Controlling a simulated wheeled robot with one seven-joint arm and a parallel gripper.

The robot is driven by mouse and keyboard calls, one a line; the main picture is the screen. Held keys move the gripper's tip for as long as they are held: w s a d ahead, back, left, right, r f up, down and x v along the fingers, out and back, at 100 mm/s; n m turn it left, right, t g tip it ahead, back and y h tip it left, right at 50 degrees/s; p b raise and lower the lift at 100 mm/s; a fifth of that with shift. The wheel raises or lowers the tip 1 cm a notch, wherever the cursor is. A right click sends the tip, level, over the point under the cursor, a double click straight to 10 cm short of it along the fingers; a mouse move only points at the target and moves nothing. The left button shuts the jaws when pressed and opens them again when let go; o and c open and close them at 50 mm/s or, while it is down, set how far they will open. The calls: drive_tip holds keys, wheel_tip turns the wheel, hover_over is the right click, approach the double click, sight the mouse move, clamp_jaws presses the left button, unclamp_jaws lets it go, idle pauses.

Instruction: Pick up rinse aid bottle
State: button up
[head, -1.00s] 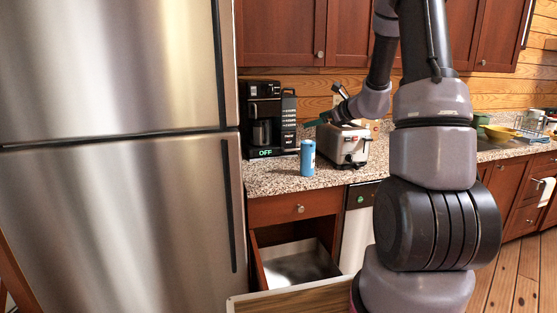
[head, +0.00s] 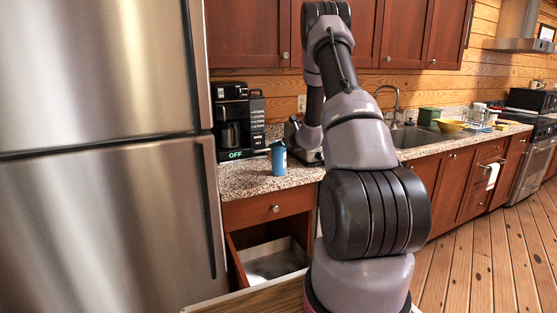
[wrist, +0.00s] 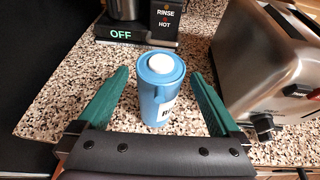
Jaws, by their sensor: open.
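The rinse aid bottle (head: 278,158) is a small blue bottle with a white cap, standing upright on the speckled counter in front of the coffee maker. In the wrist view the bottle (wrist: 160,88) stands between the two green fingers of my gripper (wrist: 158,98). The fingers are open, one on each side, with a gap on both sides of the bottle. A white label shows low on the bottle's right side. In the head view my arm hides most of the gripper.
A black coffee maker (head: 238,122) reading OFF stands behind the bottle. A steel toaster (wrist: 268,62) stands close to the right finger. Below the counter (head: 245,178) a drawer (head: 275,262) is pulled open. A steel refrigerator (head: 95,200) stands at the left.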

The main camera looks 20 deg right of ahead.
drive_tip(key=x, duration=0.3)
drive_tip(key=shift+w+f, duration=0.1)
drive_tip(key=shift+w, duration=0.1)
drive_tip(key=shift+c, duration=0.3)
clamp_jaws()
